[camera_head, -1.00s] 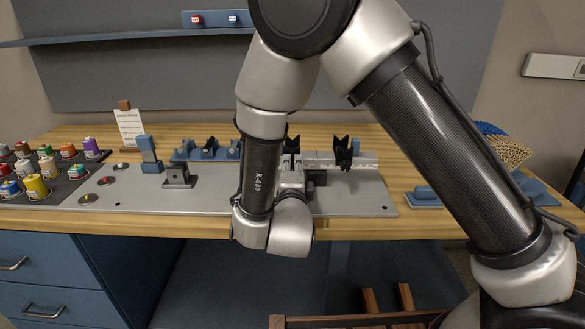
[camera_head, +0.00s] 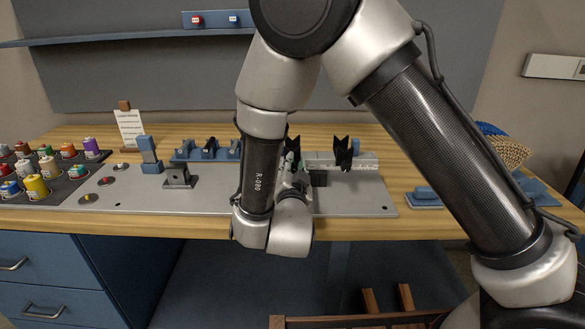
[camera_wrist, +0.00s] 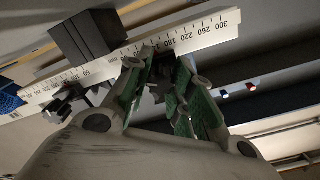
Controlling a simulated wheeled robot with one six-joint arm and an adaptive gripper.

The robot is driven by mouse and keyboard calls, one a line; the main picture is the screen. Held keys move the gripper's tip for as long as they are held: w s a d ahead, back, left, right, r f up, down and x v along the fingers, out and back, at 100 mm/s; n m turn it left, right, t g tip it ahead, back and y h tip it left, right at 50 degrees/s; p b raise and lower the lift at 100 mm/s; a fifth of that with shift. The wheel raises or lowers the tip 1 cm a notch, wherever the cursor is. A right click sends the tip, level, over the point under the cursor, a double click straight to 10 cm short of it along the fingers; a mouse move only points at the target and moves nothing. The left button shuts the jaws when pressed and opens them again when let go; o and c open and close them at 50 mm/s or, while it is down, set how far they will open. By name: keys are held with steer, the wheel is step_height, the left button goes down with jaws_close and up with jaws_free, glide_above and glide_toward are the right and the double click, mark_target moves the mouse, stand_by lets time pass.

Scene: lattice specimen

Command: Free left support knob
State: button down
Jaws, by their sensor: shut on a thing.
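The left V-shaped black support (camera_head: 293,146) stands on the scaled rail (camera_head: 356,166) behind my forearm, mostly hidden. The right black V support (camera_head: 343,153) stands clear on the rail. My gripper (camera_head: 294,168) is at the rail's left part, partly hidden by my wrist. In the wrist view, the green-padded fingers of my gripper (camera_wrist: 162,85) are beside the rail (camera_wrist: 185,40), around a small dark part (camera_wrist: 161,76) that appears to be the left support's knob. The fingers hide most of it, and I cannot tell its thread or turn.
A dark block (camera_wrist: 88,40) sits beside the rail in the wrist view. A grey base plate (camera_head: 240,198) lies under the rail. A small grey bracket (camera_head: 179,178) and blue holders (camera_head: 207,150) stand left of my arm. Several coloured spools (camera_head: 37,187) stand at far left.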

steer(key=n, duration=1.7)
steer(key=shift+a, duration=0.1)
steer(key=n, duration=0.5)
steer(key=shift+n, duration=0.4)
steer(key=c, duration=1.2)
jaws_free()
steer(key=s, duration=1.2)
steer(key=shift+a, duration=0.2)
